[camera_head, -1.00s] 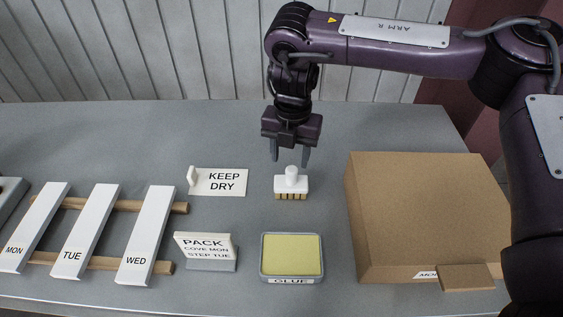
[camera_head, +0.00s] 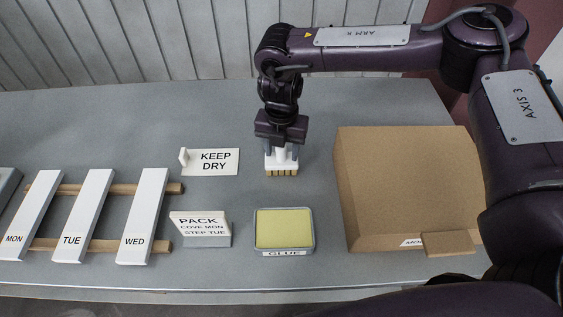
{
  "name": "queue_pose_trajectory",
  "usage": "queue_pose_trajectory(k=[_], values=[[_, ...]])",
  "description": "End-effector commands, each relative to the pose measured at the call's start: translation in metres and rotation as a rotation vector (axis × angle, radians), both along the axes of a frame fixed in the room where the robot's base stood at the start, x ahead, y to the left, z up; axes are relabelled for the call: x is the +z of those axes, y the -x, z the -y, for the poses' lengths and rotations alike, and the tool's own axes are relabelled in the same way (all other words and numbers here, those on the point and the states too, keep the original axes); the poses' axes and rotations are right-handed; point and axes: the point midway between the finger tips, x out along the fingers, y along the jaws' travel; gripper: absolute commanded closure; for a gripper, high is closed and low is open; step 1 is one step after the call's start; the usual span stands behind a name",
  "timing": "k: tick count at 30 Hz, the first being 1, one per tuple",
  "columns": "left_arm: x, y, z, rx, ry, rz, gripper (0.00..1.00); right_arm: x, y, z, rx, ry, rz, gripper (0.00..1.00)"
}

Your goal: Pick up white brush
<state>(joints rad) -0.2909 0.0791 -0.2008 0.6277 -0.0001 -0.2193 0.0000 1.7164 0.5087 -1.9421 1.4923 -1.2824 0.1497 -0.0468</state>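The white brush (camera_head: 281,166) stands upright on the grey table, its tan bristles facing down. My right gripper (camera_head: 282,152) is directly above it, pointing down, with its fingers on both sides of the brush's white handle. The upper handle is partly hidden by the gripper body. I cannot tell whether the fingers touch the handle or stand a little apart from it. My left gripper is not in view.
A yellow glue pad (camera_head: 285,229) lies in front of the brush. A cardboard box (camera_head: 405,185) stands right. The table behind is clear.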

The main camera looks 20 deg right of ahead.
Motion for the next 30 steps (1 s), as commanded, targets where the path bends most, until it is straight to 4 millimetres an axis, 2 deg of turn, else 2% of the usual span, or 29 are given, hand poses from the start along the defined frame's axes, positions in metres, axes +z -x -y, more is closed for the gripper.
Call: queue_pose_trajectory(k=[1,11,23,30], values=[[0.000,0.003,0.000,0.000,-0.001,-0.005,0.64,0.000,0.000,0.000,0.000,0.000,0.000,0.58],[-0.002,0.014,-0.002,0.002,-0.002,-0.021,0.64,0.001,0.000,0.000,0.000,0.000,0.000,1.00],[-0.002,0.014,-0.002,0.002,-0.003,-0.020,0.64,0.003,-0.001,0.000,0.000,0.000,0.001,1.00],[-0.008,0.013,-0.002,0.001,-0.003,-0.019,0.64,0.026,-0.001,-0.001,0.000,-0.003,0.004,1.00]])
